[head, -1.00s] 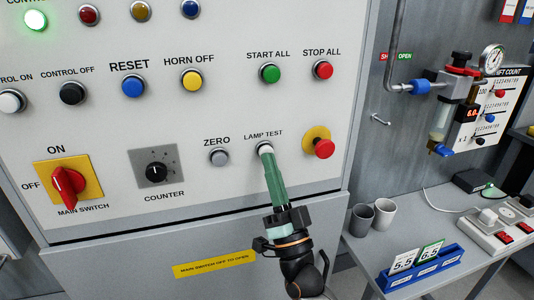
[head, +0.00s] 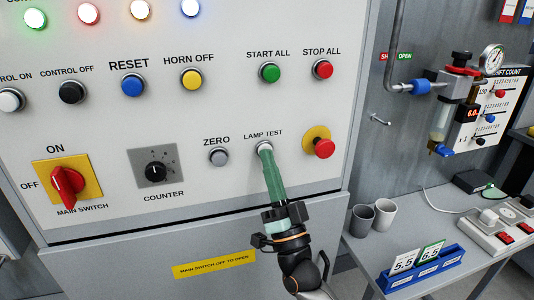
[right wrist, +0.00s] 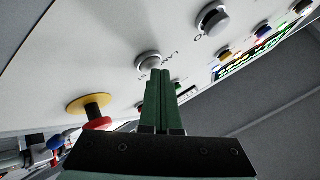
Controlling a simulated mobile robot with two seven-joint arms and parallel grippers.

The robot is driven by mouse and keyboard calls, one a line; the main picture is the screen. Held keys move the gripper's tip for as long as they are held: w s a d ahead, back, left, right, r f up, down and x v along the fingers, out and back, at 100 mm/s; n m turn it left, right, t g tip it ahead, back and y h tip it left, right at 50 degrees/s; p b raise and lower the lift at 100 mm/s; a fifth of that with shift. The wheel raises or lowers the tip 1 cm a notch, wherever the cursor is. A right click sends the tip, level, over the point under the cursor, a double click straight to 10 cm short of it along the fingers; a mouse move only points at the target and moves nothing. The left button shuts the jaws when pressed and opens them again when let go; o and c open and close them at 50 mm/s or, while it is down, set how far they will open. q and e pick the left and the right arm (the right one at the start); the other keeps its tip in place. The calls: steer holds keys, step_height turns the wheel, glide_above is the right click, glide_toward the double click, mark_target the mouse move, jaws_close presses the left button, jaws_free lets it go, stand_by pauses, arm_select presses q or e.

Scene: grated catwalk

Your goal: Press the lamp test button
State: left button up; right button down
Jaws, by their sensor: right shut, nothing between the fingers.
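The lamp test button (head: 264,146) is a small pale button in a metal ring under the "LAMP TEST" label on the grey panel. My right gripper (head: 267,155) is shut and empty, with its green fingertips on the button's face, apparently touching it. The right wrist view shows the button (right wrist: 149,59) just beyond the closed fingertips (right wrist: 160,76), which partly hide it. The green lamp (head: 36,19), red lamp (head: 88,14), amber lamp (head: 140,9) and blue lamp (head: 190,7) at the top are all glowing. My left gripper is out of view.
The grey zero button (head: 219,157) is left of the lamp test button. A red mushroom button (head: 324,148) on a yellow base is close on the right. The red main switch (head: 67,184) is farther left. Two cups (head: 383,214) stand on the side table.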

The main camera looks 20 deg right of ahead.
steer(key=shift+w, duration=0.15)
stand_by(0.4)
steer(key=shift+s+p, duration=0.45)
steer(key=shift+s, duration=0.8)
steer(key=s+p, duration=0.1)
steer(key=s, duration=0.4)
steer(key=shift+d+p, duration=0.1)
steer(key=shift+p, duration=0.25)
